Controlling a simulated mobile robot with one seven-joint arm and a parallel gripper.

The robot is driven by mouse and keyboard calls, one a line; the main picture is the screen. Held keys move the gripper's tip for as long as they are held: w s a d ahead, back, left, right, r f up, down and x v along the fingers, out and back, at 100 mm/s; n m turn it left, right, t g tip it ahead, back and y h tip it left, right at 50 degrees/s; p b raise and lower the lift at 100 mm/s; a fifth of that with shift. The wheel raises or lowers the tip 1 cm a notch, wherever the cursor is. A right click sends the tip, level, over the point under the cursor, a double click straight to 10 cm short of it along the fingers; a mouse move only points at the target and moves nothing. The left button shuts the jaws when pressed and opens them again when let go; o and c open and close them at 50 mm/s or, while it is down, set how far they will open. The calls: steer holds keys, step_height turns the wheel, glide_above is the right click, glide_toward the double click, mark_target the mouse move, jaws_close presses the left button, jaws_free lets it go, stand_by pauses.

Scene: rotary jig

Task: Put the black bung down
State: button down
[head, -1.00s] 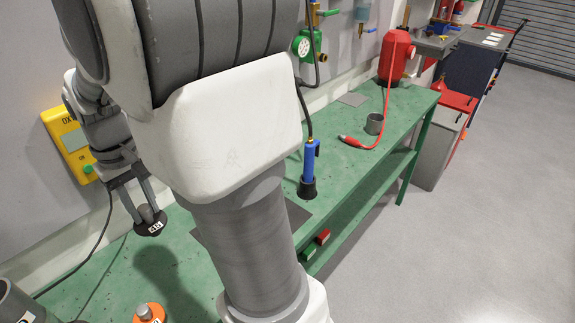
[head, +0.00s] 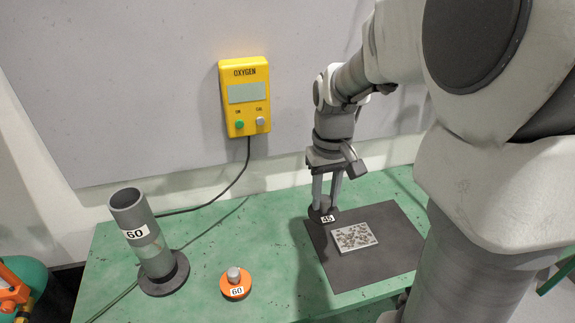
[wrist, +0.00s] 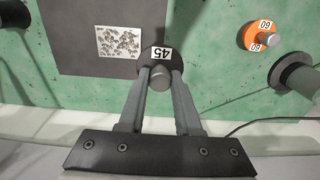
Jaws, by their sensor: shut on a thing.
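The black bung (head: 317,213) carries a white label reading 45. My gripper (head: 327,200) is shut on it, fingers pointing down, at the back left edge of the dark mat (head: 382,272). In the wrist view the bung (wrist: 147,66) sits between the fingertips of my gripper (wrist: 160,77), with its grey knob gripped. It overlaps the mat's edge there. I cannot tell whether its underside touches anything.
A speckled plate (head: 354,237) lies on the mat, close beside the bung. An orange bung (head: 236,290) labelled 60 and a grey upright tube (head: 150,245) labelled 60 stand on the green bench (head: 205,262) to the left. A yellow oxygen meter (head: 245,97) hangs on the wall.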

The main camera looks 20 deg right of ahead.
steer(key=shift+w+a+f+b, duration=0.15)
steer(key=shift+w+a+f, duration=1.1)
steer(key=shift+f, duration=0.45)
steer(key=shift+w+a+f+b, duration=0.1)
steer(key=shift+w+a+f, duration=0.9)
steer(key=shift+w+f, duration=0.6)
steer(key=shift+w+a+f+b, duration=0.15)
steer(key=shift+w+a+f, duration=1)
steer(key=shift+f, duration=0.7)
steer(key=shift+f, duration=0.1)
steer(key=shift+f, duration=0.15)
steer(key=c, duration=0.6)
jaws_free()
steer(key=shift+r, duration=0.2)
